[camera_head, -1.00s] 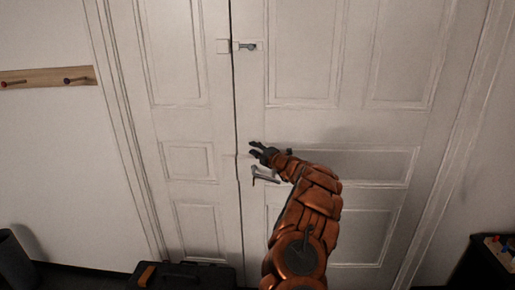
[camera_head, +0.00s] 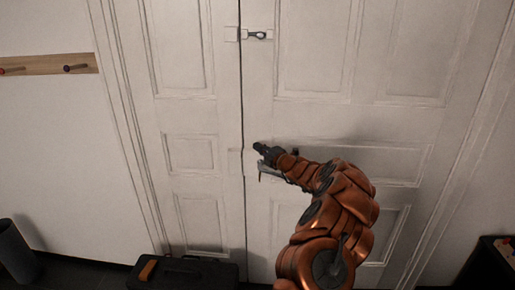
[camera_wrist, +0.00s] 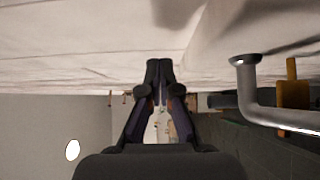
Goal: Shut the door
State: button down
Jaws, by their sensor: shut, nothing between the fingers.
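A white panelled double door (camera_head: 315,115) fills the middle of the head view. A thin dark seam runs between its two leaves; whether it is fully latched I cannot tell. A small metal latch (camera_head: 257,35) sits high beside the seam. A metal lever handle (camera_head: 266,168) is on the right leaf, partly hidden by my gripper; it shows large at the right in the wrist view (camera_wrist: 268,112). My gripper (camera_head: 259,148) is shut and empty, close to the door just above the handle. In the wrist view its fingertips (camera_wrist: 158,72) meet near the door surface, left of the handle.
A wooden peg rail (camera_head: 50,66) hangs on the left wall. A black case (camera_head: 190,274) with an orange part stands on the floor before the left leaf. A dark bin (camera_head: 18,252) is at lower left and dark furniture (camera_head: 487,268) at lower right.

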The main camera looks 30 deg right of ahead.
jog(key=b+v, duration=0.2)
jog(key=v, duration=0.9)
jog(key=shift+s+r, duration=0.25)
jog(key=shift+r, duration=0.2)
